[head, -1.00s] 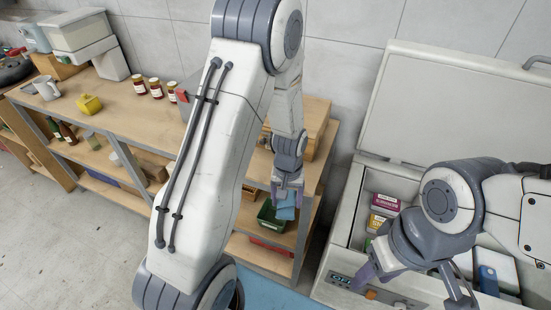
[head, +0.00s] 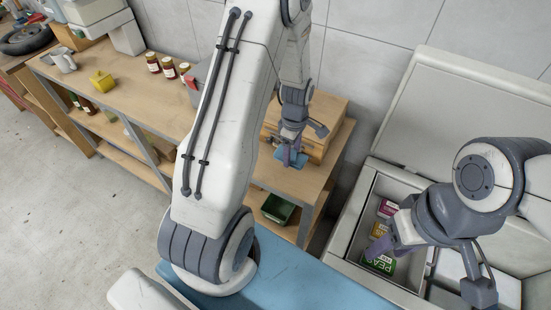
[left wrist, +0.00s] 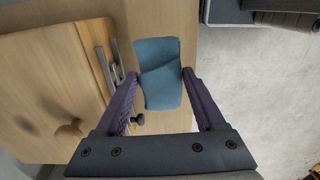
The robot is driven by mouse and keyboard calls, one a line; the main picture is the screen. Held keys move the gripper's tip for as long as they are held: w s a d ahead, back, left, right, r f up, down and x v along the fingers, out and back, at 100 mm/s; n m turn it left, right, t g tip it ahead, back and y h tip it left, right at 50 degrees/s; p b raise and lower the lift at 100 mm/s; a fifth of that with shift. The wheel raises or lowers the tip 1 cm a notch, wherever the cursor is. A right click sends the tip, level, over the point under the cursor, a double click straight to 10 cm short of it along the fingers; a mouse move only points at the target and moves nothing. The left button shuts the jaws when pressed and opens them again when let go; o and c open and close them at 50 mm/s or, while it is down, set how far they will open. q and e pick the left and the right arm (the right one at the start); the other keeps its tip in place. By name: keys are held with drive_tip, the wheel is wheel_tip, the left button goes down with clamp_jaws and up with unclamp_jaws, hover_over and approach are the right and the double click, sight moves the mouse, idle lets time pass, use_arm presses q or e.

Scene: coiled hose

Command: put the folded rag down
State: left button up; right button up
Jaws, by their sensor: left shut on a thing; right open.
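The folded rag (head: 291,158) is a small blue folded cloth. My left gripper (head: 290,148) is shut on it and holds it by the wooden bench top, in front of a wooden box. In the left wrist view the rag (left wrist: 160,75) sits between the two fingertips, with light wood behind it. I cannot tell whether the rag touches the bench top. My right gripper (head: 430,268) is open and empty over the open chest freezer at the right.
The wooden box (head: 327,125) stands close to the rag; its knob (left wrist: 68,131) shows in the left wrist view. A green bin (head: 278,209) is on the shelf below. Food boxes lie in the freezer (head: 352,215).

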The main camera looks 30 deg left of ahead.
sight(275, 154)
use_arm(q)
drive_tip(key=a+f, duration=0.1)
drive_tip(key=s+a+f+p, duration=0.1)
drive_tip(key=a, duration=0.1)
drive_tip(key=a+f, duration=0.1)
drive_tip(key=a, duration=0.1)
drive_tip(key=shift+s, duration=0.2)
wheel_tip(275, 154, down, 4)
drive_tip(key=shift+a+r+p, duration=0.1)
drive_tip(key=shift+r+p, duration=0.15)
drive_tip(key=shift+p, duration=0.85)
drive_tip(key=shift+f, duration=0.4)
drive_tip(key=shift+f, duration=0.1)
drive_tip(key=o, duration=1.4)
